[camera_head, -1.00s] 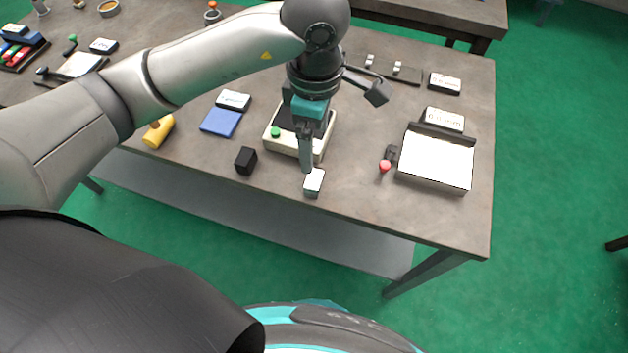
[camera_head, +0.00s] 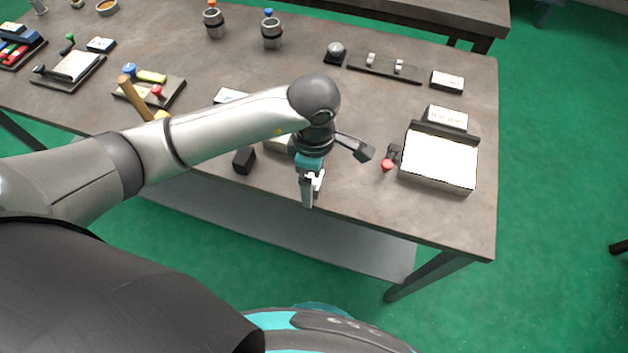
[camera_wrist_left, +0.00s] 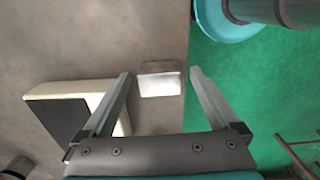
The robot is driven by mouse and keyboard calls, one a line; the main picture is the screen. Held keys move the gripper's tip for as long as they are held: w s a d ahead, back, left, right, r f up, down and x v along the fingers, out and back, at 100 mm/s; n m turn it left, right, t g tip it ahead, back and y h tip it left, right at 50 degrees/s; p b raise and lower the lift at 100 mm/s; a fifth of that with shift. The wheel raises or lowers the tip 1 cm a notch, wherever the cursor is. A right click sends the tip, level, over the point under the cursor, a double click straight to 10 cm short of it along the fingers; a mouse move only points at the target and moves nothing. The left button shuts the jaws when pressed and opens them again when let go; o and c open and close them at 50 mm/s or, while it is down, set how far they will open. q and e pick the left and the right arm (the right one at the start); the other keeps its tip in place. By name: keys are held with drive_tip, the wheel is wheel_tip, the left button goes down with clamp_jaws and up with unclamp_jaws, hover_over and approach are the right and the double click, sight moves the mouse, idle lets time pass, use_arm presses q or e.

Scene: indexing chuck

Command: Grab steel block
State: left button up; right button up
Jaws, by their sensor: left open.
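The steel block (camera_wrist_left: 161,80) is a small, shiny silver block near the table's front edge in the left wrist view. In the head view it is mostly hidden behind my left gripper (camera_head: 308,190), with a bright part (camera_head: 319,177) showing. My left gripper is open and empty above the table's front edge. In the left wrist view its fingers (camera_wrist_left: 162,92) stand apart, with the block between and slightly beyond the tips. I cannot tell the height gap. My right gripper is not in view.
A cream device with a dark top (camera_wrist_left: 62,105) is beside the left finger. A black block (camera_head: 244,160) stands left of the gripper. A white tray (camera_head: 438,160) and a red-knobbed lever (camera_head: 387,165) lie to the right. The table edge drops to green floor.

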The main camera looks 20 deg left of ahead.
use_arm(q)
clamp_jaws()
idle(0.8)
drive_tip(key=shift+r, duration=0.1)
